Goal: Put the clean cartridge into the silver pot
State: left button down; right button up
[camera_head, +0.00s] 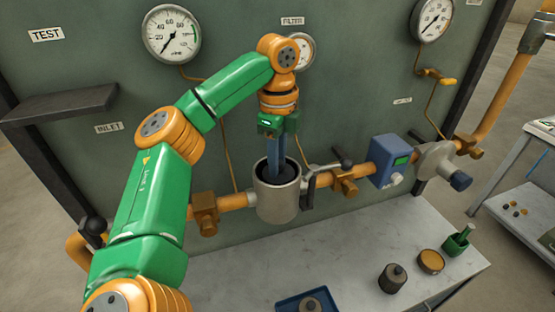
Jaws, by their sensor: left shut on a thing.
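The silver pot (277,203) is an open cylinder fixed in the orange pipe line in front of the green panel. My left gripper (280,170) points straight down over it. Its blue-grey fingers reach into the dark mouth of the pot. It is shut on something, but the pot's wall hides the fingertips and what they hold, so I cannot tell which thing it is. A dark grey knobbed cylinder (393,279) stands on the bench. A similar one (312,305) sits in a blue tray (288,305), cut off by the bottom edge. My right gripper is out of view.
A black-handled lever (309,190) stands close to the pot's right side. A blue meter box (390,161) and a grey valve (437,163) sit further right. An amber round tin (431,262) and a green container (457,241) stand on the bench (340,255).

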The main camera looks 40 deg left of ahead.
pick_arm(q)
jog(key=shift+s, duration=0.2)
jog(key=shift+w+f, duration=0.15)
jog(key=shift+f, duration=0.45)
jog(key=c, duration=0.7)
grip_release()
jog(key=shift+r, duration=0.15)
notch_tip(320, 180, up, 8)
jog(key=shift+r, duration=0.25)
jog(key=shift+f, duration=0.1)
